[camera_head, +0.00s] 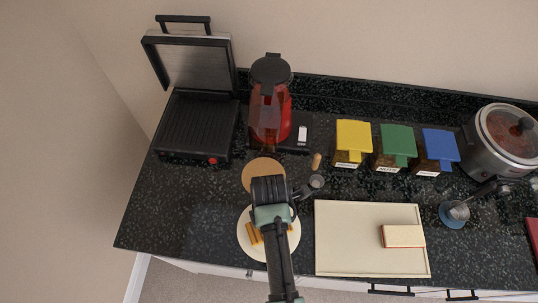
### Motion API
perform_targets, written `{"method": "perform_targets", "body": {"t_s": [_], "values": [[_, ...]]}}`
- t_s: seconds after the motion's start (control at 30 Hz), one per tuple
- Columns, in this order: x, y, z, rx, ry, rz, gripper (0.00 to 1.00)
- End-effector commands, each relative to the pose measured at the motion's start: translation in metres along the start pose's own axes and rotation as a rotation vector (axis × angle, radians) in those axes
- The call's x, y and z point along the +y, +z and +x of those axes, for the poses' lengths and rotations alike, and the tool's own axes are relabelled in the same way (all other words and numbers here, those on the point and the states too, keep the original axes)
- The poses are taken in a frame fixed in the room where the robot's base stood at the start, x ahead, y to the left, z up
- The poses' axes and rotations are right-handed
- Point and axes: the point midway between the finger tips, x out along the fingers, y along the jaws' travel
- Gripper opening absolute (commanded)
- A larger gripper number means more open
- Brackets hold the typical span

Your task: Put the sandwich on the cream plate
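A round cream plate (247,247) lies near the counter's front edge, partly covered by my arm. Golden-brown pieces (254,235) that look like a cut sandwich or bread show on it at either side of my arm. A flat, pale rectangular block (403,236) with a darker edge lies on the cream tray to the right; I cannot tell whether it is a sandwich. My gripper (269,188) is above the area between the plate and a round tan board (262,168). Its fingertips are hidden from above, and I cannot tell whether it holds anything.
The cream tray (345,240) is mostly bare. An open grill press (198,122), a red kettle (270,110), yellow (353,138), green (397,143) and blue-lidded (440,147) containers and a slow cooker (500,140) line the back. A small grey-headed tool (316,182) is right of my gripper.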

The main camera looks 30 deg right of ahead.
Motion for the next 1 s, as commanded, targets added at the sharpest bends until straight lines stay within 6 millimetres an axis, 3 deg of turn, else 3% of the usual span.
{"method": "perform_targets", "body": {"t_s": [0.47, 0.5, 0.6, 0.67, 1.0], "values": [[0.0005, 0.0001, 0.0128, -0.001, 0.002, 0.000, 0.04], [0.0005, 0.0000, 0.0133, -0.001, 0.002, 0.000, 0.73], [0.0005, 0.0000, 0.0125, -0.001, 0.002, 0.000, 0.91], [0.0005, 0.0000, 0.0124, -0.001, 0.002, 0.000, 1.00], [0.0007, 0.0002, 0.0055, -0.001, 0.002, 0.000, 1.00]]}}
